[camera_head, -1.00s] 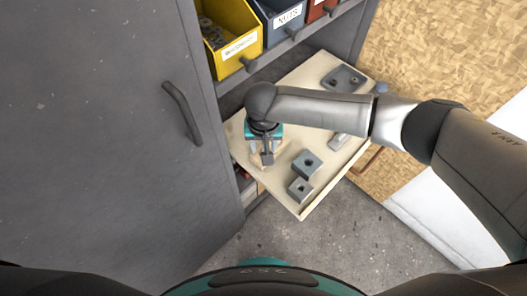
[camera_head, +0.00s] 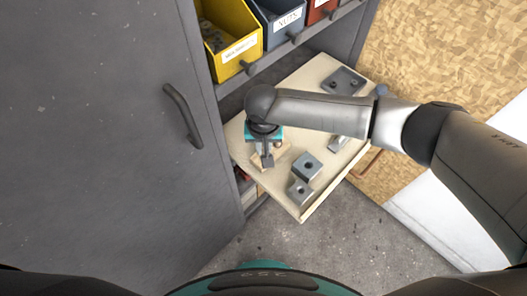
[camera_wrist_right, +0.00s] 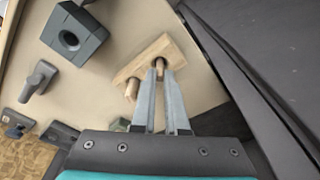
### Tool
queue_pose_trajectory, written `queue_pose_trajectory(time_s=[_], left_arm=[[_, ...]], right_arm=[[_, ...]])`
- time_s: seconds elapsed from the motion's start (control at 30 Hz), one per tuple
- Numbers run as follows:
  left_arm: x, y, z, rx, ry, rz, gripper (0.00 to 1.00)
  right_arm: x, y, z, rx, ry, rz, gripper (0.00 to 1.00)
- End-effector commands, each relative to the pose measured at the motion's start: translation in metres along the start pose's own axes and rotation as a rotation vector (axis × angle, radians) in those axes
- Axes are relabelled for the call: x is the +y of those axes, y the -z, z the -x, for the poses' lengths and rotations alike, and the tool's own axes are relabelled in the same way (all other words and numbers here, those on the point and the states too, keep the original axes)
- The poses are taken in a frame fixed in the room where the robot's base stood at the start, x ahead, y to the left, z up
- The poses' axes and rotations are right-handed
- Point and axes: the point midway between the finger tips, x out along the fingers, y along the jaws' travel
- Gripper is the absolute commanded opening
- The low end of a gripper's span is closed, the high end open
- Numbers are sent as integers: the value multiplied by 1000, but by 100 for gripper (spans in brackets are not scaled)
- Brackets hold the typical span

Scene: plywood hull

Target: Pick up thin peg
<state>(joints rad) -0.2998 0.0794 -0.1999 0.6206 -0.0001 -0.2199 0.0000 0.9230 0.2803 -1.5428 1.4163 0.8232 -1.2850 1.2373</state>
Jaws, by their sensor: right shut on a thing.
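A light wooden block (camera_wrist_right: 148,60) with two upright wooden pegs lies on the pale drawer board. One peg, the thin peg (camera_wrist_right: 159,67), is between the fingertips of my right gripper (camera_wrist_right: 161,72), which is shut on it. The peg's lower end seems to be still in the block. The second peg (camera_wrist_right: 131,90) stands just left of the fingers in the wrist view. In the head view my right gripper (camera_head: 267,161) points down over the wooden block (camera_head: 284,155) and partly hides it. My left gripper is not in view.
The pulled-out drawer board (camera_head: 325,190) also holds grey blocks with holes (camera_head: 307,166) (camera_head: 300,192) and a grey plate (camera_head: 344,79). A yellow bin (camera_head: 231,40) and a blue bin (camera_head: 279,20) sit above. A grey cabinet door (camera_head: 100,120) stands left.

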Motion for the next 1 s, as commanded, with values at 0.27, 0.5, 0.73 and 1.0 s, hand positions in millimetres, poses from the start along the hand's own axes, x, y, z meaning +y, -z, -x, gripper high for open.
queue_pose_trajectory(time_s=[0.27, 0.5, 0.73, 1.0], left_arm=[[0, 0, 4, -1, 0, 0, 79], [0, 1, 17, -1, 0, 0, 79], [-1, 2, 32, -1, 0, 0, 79], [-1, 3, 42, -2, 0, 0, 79]], right_arm=[[0, 2, 10, 0, 1, 0, 0], [0, 8, 53, 1, 2, 0, 0], [-1, 18, 114, 3, 3, 1, 0], [0, 26, 169, 1, 2, 0, 0]])
